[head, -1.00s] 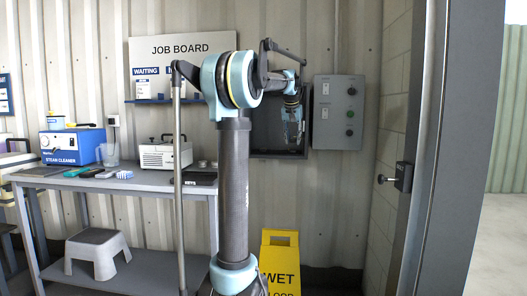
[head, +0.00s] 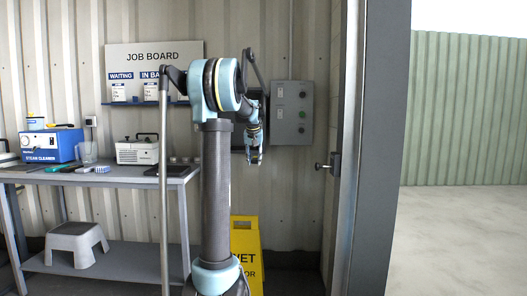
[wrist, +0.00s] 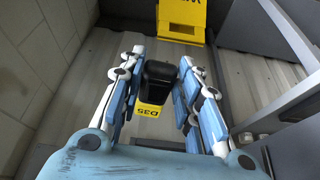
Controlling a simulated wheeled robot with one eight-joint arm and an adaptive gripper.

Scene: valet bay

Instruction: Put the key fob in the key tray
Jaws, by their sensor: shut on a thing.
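My gripper (wrist: 160,84) is shut on the key fob (wrist: 160,72), which is black with a yellow tag (wrist: 149,109) reading D35. The fob sits between the two blue-and-white fingers in the wrist view. In the head view my gripper (head: 255,157) hangs fingers down in front of the wall, right of my arm column, and the fob is too small to make out. A dark, flat tray-like item (head: 166,170) lies at the right end of the bench; I cannot tell whether it is the key tray.
The grey bench (head: 120,180) at left bears a blue steam cleaner (head: 48,146) and a white machine (head: 137,151). A yellow wet-floor sign (head: 246,262) stands below my gripper. A grey control box (head: 291,113) is on the wall. A door post (head: 372,150) stands at right, with open floor beyond.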

